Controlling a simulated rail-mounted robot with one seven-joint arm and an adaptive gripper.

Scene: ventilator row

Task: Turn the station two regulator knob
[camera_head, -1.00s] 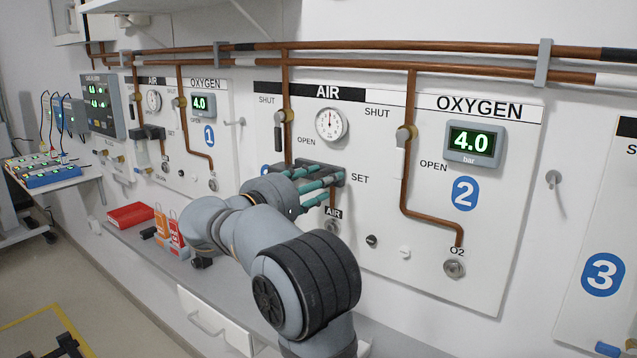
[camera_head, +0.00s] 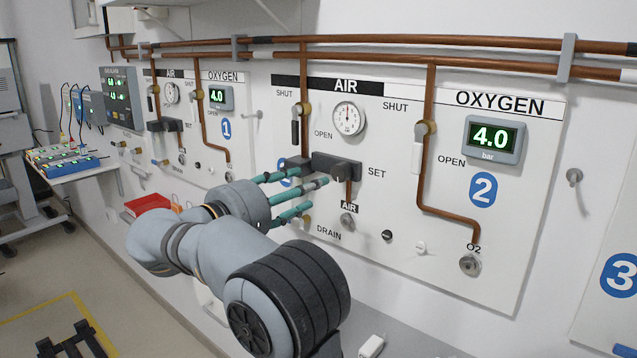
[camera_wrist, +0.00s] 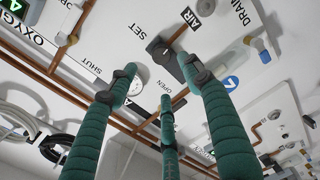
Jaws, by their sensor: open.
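The station two regulator knob (camera_head: 346,173) is a dark round knob at the right end of a black regulator body (camera_head: 333,161), beside the SET label on the AIR panel. My gripper (camera_head: 298,196) has three teal fingers, spread open and empty. In the head view the fingers are just left of and below the knob, and the knob face is uncovered. In the wrist view the knob (camera_wrist: 160,47) shows beyond the fingers of my gripper (camera_wrist: 160,82), near SET. The fingers look apart from it, though the exact gap is hard to tell.
A gauge (camera_head: 349,118) sits above the regulator. A copper pipe and oxygen valve (camera_head: 425,128) are to the right, with a 4.0 bar display (camera_head: 494,139). Small DRAIN fittings (camera_head: 387,236) lie below. A red box (camera_head: 147,204) stands on the ledge at left.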

